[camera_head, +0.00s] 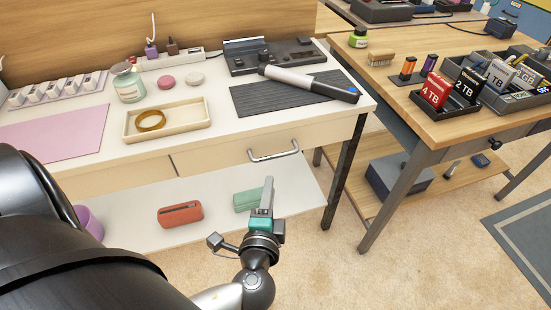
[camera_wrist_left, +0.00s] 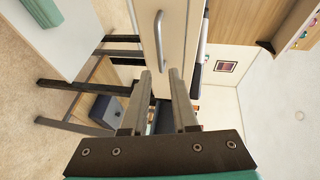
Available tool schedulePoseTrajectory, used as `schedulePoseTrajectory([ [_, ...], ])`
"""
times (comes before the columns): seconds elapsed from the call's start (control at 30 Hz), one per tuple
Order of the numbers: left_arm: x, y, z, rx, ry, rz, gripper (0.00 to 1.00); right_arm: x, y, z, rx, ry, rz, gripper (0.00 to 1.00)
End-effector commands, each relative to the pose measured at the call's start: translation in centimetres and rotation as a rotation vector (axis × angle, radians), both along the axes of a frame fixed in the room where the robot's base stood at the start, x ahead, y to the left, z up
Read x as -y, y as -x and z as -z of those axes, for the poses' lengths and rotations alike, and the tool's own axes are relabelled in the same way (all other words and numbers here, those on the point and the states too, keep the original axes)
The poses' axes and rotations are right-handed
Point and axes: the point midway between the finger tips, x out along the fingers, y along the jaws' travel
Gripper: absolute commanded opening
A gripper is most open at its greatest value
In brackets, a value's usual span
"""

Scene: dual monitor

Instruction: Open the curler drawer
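The pale drawer (camera_head: 232,156) with a curved metal handle (camera_head: 273,151) is in the white desk's front, below the curling wand (camera_head: 308,83). Its front looks flush with the desk. In the left wrist view the drawer front (camera_wrist_left: 147,22) and its handle (camera_wrist_left: 160,40) appear sideways, just beyond the fingertips. My left gripper (camera_head: 268,183) is below the handle in the head view, apart from it. In the left wrist view its two fingers (camera_wrist_left: 163,75) are spread with nothing between them. My right gripper is not in view.
A lower shelf (camera_head: 130,227) holds a red case (camera_head: 180,214) and a green case (camera_head: 248,199) near my left gripper. The desk's dark leg (camera_head: 344,175) stands at right. A wooden table (camera_head: 430,125) with drives stands farther right. Carpet (camera_head: 325,265) is clear in front.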

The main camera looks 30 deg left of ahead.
Motion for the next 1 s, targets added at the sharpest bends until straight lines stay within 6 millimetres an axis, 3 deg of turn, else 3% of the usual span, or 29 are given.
schedulePoseTrajectory([
  [0.5,-4.4,-8.7,2.0,0.002,-0.003,0.001,0.27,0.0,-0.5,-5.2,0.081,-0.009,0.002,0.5],
  [0.7,-5.3,-10.6,2.4,0.0,-0.002,0.0,0.27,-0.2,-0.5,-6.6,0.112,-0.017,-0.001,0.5],
  [1.0,-5.6,-11.3,2.5,-0.002,0.0,0.001,0.27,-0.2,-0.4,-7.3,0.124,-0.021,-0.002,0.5],
])
